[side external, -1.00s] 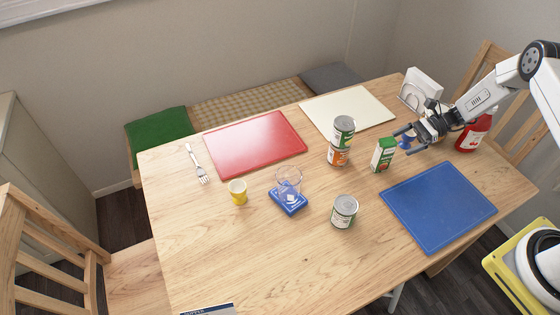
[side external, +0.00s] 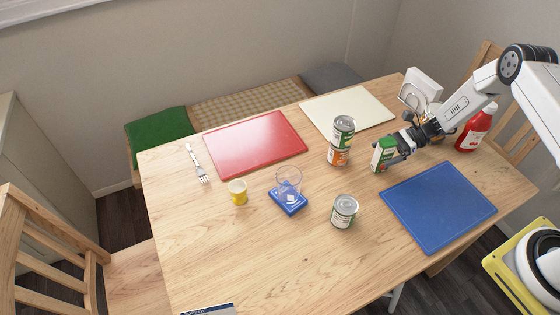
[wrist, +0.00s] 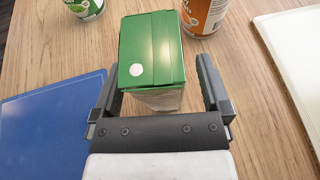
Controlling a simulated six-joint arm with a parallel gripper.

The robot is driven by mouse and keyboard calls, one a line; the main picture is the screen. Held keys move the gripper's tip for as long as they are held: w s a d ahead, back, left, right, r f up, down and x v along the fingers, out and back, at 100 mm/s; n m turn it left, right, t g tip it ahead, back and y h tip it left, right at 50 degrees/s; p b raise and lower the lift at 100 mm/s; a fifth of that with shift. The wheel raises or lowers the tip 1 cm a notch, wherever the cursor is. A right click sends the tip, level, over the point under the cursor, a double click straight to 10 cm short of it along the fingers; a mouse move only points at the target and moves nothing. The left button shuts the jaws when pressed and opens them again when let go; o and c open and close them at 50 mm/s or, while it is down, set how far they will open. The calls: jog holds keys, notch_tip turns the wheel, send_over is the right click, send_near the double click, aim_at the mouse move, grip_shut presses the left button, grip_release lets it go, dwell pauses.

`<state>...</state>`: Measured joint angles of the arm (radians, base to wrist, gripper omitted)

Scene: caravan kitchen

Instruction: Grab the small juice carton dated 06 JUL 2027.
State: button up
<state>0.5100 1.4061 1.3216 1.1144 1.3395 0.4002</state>
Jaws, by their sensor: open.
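A small juice carton with a green top and a green and white front (side external: 383,155) stands upright on the wooden table, left of the blue mat's far corner. In the wrist view the carton's green top (wrist: 151,50) with a white round cap lies between my gripper's two fingers. My gripper (wrist: 162,85) is open, with one finger on each side of the carton; a narrow gap shows at the right finger. In the side view my gripper (side external: 393,150) is low behind the carton and partly hidden by it. No date is readable on the carton.
Two stacked cans (side external: 341,141) stand left of the carton, and another can (side external: 344,212) stands nearer the front. A blue mat (side external: 438,207) lies to the right.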

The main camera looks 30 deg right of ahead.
jog(key=shift+a+f, duration=0.1)
jog(key=shift+a, duration=0.1)
jog(key=shift+c, duration=0.2)
grip_shut()
